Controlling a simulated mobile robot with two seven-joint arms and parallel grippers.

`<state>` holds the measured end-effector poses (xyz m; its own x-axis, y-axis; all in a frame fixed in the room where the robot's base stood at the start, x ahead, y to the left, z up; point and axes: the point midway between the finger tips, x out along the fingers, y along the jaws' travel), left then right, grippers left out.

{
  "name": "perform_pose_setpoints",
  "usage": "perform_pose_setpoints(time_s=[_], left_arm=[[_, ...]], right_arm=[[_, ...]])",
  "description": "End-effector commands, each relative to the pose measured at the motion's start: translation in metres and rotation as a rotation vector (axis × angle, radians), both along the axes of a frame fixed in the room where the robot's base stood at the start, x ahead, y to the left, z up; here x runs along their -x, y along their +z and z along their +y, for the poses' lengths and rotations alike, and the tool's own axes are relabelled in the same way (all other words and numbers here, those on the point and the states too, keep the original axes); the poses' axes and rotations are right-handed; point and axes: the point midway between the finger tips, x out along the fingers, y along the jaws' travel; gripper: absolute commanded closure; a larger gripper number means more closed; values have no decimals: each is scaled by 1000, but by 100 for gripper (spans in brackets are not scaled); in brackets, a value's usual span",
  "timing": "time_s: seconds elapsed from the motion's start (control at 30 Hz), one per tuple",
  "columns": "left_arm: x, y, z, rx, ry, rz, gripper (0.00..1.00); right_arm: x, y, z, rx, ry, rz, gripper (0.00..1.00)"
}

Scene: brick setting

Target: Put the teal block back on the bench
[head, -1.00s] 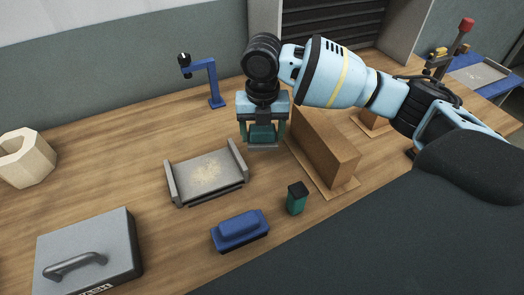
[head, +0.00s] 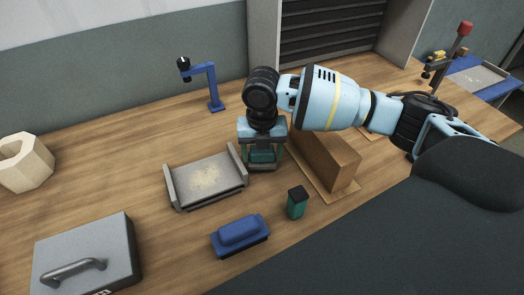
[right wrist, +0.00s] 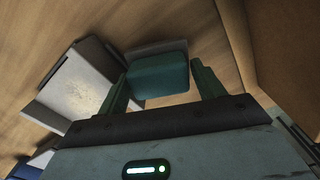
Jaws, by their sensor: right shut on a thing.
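The teal block (right wrist: 158,76) sits between the two fingers of my right gripper (right wrist: 161,88) in the right wrist view. In the head view my right gripper (head: 263,160) is shut on the block (head: 262,156), low over the wooden bench (head: 130,185), between the grey tray and the brown block. I cannot tell whether the block's underside touches anything. A flat grey piece (right wrist: 150,50) shows just behind the block in the wrist view. My left gripper is not in view.
Close by are a grey tray (head: 207,181) with raised sides, a brown block (head: 325,160), a blue brush-like piece (head: 240,233) and a small green canister with a dark top (head: 297,203). A grey case (head: 85,255) stands front left. Bare bench lies behind the tray.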

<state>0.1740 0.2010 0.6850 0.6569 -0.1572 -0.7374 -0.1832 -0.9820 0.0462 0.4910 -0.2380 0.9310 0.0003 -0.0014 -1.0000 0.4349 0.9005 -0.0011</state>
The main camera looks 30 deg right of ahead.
Motion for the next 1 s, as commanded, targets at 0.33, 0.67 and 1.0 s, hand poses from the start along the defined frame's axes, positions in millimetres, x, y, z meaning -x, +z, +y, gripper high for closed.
perform_pose_setpoints(time_s=[0.33,0.67,1.0], left_arm=[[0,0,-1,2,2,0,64],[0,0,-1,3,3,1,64],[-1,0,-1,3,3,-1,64]], right_arm=[[0,-9,0,0,0,-1,53],[0,-11,0,0,0,0,23],[0,-4,0,0,0,-1,23]])
